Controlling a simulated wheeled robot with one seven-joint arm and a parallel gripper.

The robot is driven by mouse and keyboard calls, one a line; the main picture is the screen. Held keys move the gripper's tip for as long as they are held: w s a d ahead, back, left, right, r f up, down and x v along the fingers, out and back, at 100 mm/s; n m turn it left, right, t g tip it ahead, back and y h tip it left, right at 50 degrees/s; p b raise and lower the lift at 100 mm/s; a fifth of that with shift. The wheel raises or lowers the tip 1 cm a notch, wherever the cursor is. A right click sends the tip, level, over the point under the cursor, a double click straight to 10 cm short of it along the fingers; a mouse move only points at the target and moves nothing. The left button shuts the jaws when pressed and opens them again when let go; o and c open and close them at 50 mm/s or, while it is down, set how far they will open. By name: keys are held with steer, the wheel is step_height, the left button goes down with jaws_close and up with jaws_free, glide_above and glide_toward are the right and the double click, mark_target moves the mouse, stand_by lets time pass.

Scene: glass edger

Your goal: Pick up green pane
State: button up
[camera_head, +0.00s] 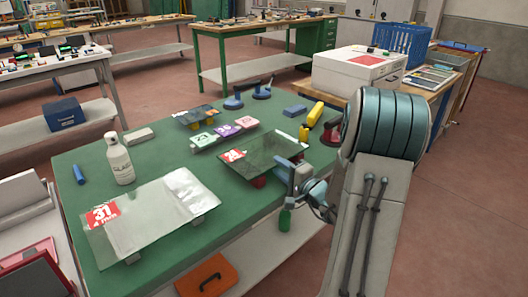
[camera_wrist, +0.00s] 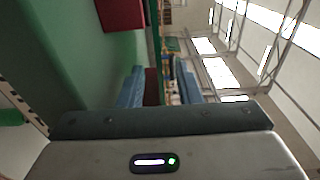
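A dark green-tinted pane (camera_head: 265,152) with a red label lies flat, raised on red supports, on the green table. A second dark pane (camera_head: 197,116) with a red label lies farther back. A larger clear pane (camera_head: 150,217) labelled 31 lies at the front left. My gripper (camera_head: 283,172) is at the near right edge of the middle pane. In the wrist view my gripper (camera_wrist: 156,88) is open, its blue fingers apart. A thin green edge (camera_wrist: 157,38) lines up with the gap; contact cannot be told. A dark red block also shows in the gap.
A white bottle (camera_head: 118,160) stands by the clear pane. Coloured blocks (camera_head: 223,130), suction lifters (camera_head: 248,95) and a yellow tool (camera_head: 314,114) lie on the green table (camera_head: 85,165). A white box (camera_head: 357,70) stands behind my arm. An orange case (camera_head: 207,277) is on the lower shelf.

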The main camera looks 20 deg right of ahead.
jaws_close()
stand_by(1.4)
